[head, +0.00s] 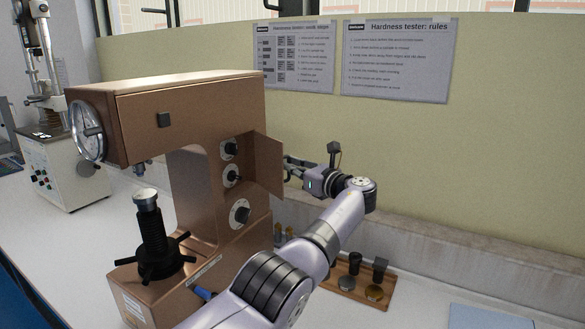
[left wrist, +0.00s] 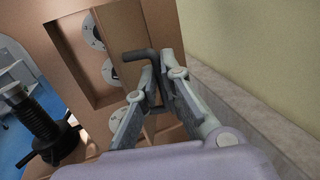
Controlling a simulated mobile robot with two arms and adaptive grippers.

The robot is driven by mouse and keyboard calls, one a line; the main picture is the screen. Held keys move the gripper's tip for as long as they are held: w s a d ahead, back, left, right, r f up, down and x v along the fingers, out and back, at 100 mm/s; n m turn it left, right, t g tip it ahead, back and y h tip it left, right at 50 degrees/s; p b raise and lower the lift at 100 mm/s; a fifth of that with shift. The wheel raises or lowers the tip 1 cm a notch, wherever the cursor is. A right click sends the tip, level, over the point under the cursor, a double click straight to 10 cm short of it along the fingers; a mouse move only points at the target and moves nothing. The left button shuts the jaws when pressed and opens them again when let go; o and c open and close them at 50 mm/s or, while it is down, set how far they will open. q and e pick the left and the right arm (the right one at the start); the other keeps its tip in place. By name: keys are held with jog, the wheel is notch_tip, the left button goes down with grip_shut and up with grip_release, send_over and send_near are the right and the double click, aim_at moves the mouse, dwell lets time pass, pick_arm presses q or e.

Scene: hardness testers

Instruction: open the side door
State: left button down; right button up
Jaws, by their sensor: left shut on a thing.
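A brown hardness tester (head: 185,110) stands on the bench. Its side door (head: 268,165) is a brown panel that stands out from the body at the right, partly open, with dials showing beside it. The door also shows in the left wrist view (left wrist: 163,25). A black bent handle (left wrist: 138,54) is on the door. My left gripper (head: 288,164) is at the door's outer side; in the left wrist view its fingers (left wrist: 155,74) are shut on the handle. My right gripper is not in view.
A wooden tray (head: 337,292) with small black and metal parts lies right of the tester, close to my arm. A second, white tester (head: 65,160) stands at the left. A wall with two posters (head: 395,60) is behind the bench. A pale blue sheet (head: 490,316) lies at the right.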

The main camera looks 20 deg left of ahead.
pick_arm(q)
jog(key=c, duration=1.7)
grip_release()
jog(key=shift+a, duration=0.2)
jog(key=shift+d, duration=0.1)
jog(key=v, duration=1.2)
jog(key=shift+s, duration=0.1)
jog(key=shift+c, duration=0.3)
